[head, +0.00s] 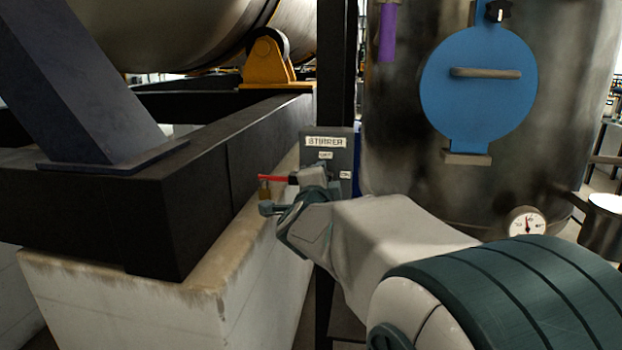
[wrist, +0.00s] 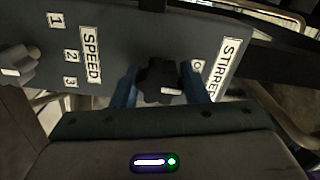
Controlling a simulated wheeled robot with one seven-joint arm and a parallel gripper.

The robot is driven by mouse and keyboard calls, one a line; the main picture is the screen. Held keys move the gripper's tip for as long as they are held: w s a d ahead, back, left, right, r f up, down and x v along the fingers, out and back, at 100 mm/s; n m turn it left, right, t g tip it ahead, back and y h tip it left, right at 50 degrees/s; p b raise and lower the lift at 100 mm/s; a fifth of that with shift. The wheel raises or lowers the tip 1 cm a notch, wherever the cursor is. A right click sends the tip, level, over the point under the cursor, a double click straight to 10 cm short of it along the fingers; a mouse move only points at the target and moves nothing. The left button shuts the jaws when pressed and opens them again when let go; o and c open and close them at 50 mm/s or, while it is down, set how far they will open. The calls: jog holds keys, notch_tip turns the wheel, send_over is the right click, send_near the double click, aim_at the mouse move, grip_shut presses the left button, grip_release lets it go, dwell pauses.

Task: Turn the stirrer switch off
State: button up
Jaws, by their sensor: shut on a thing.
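The grey stirrer panel (head: 346,160) stands beside the dark post, with a white STIRRER label (head: 325,142) at its top. My gripper (head: 312,178) is at the panel and covers part of it in the head view. In the wrist view, the stirrer switch (wrist: 163,77), a dark knob with a pale mark, sits between the two blue fingers of my gripper (wrist: 162,88). The fingers are shut on it. The STIRRER label (wrist: 229,68) is right of the knob there, and a small position label is partly hidden by a finger.
A second knob (wrist: 16,65) with a SPEED label (wrist: 90,55) and numbers is left on the panel. A steel tank (head: 400,130) with a blue disc (head: 478,95) stands right; a black beam (head: 220,160) runs left.

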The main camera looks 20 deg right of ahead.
jog(key=shift+n, duration=0.3)
jog(key=o, duration=1)
jog(key=shift+c, duration=0.2)
jog(key=v, duration=1.3)
jog(key=shift+s+a+p, duration=0.3)
jog(key=shift+p, duration=0.15)
jog(key=shift+r, duration=0.1)
